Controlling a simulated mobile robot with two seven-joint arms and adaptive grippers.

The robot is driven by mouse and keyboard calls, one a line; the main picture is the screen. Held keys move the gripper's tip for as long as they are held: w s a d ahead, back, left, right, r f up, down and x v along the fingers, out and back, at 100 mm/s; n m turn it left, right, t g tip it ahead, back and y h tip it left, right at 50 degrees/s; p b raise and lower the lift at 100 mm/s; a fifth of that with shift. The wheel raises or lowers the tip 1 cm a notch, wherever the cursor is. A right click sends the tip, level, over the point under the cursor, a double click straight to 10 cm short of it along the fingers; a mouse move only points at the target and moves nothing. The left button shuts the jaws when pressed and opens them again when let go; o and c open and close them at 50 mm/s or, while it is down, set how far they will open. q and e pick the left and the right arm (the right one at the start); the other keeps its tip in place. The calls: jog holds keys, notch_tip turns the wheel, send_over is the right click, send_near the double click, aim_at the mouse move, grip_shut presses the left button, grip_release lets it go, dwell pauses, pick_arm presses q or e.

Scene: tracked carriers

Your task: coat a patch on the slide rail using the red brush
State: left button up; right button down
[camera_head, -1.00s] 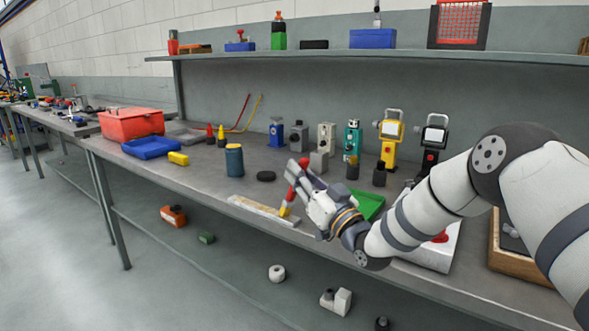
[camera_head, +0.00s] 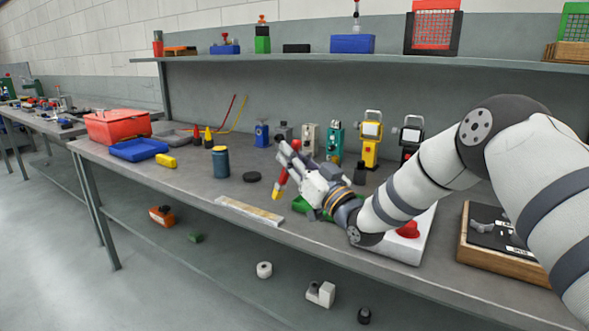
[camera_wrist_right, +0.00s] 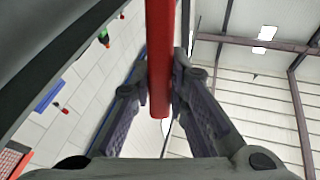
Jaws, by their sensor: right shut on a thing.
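The red brush (camera_head: 282,179) has a red handle and a yellow lower end. My right gripper (camera_head: 290,160) is shut on its handle, and the right wrist view shows the handle (camera_wrist_right: 159,60) between the two fingers. The brush leans, its yellow end down. The slide rail (camera_head: 248,211), a pale flat bar with a tan strip along it, lies near the bench's front edge. The brush's lower end appears a little above and behind the rail's right part, apart from it. Whether the rail carries a coat cannot be told. My left gripper is not in view.
A blue-green jar (camera_head: 220,162) and a black puck (camera_head: 252,177) stand behind the rail. A green tray (camera_head: 300,205) is partly hidden by my right gripper. A white box with a red button (camera_head: 408,230) sits right of it. The bench left of the rail is fairly clear.

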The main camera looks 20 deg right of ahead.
aim_at(298, 145)
jog(key=shift+r, duration=1.9)
jog(key=shift+f, duration=0.15)
